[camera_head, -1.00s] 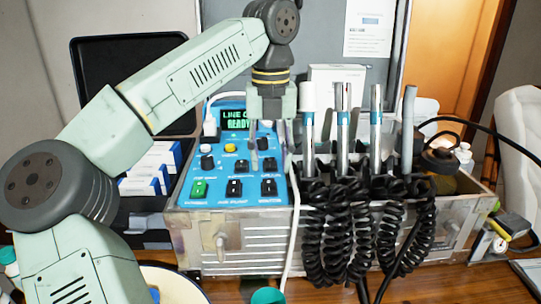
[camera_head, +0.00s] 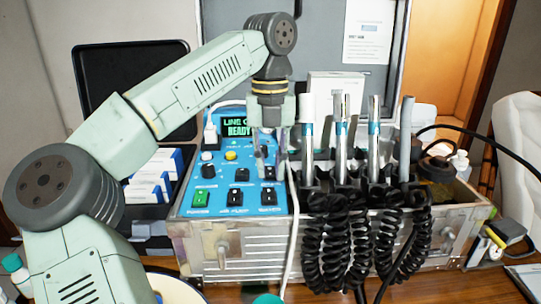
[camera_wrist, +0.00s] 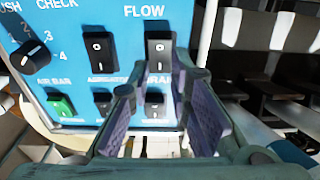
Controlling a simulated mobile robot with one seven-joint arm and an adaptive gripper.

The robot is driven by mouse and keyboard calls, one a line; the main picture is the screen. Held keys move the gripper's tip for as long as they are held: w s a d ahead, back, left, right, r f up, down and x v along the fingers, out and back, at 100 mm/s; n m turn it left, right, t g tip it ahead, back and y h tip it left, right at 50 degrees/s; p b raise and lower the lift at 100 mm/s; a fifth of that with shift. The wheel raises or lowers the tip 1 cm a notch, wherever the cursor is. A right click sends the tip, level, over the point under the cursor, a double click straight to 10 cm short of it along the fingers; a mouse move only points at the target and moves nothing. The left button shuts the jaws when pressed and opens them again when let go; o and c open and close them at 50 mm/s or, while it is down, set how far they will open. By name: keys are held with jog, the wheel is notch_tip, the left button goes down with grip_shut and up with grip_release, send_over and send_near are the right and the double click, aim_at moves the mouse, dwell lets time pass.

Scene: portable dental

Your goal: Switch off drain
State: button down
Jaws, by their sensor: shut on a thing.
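The blue control panel (camera_head: 232,157) carries rows of black rocker switches and a green one. The drain switch (camera_wrist: 158,48) is a black rocker at the right of the upper row, with the partly covered DRAIN label just below it. In the head view the drain switch (camera_head: 269,173) is partly behind my fingers. My gripper (camera_head: 269,163) points down at it. In the wrist view my gripper (camera_wrist: 165,82) has its purple-padded fingertips on either side of the switch's lower end, closed on it. Exact contact is hard to see.
A green rocker (camera_head: 201,200) and other black rockers are close by. A pale cable (camera_head: 292,220) hangs right of the panel. Upright handpieces (camera_head: 341,125) with coiled black hoses (camera_head: 335,240) stand just right of my gripper.

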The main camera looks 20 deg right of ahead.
jog(key=p, duration=0.2)
jog(key=r+g+p, duration=0.1)
jog(key=p, duration=0.1)
jog(key=shift+w+g, duration=0.25)
jog(key=shift+g, duration=0.05)
jog(key=shift+f+g+p, duration=0.3)
jog(key=shift+p, duration=0.4)
jog(key=c, duration=1.5)
grip_release()
jog(key=shift+f, duration=0.1)
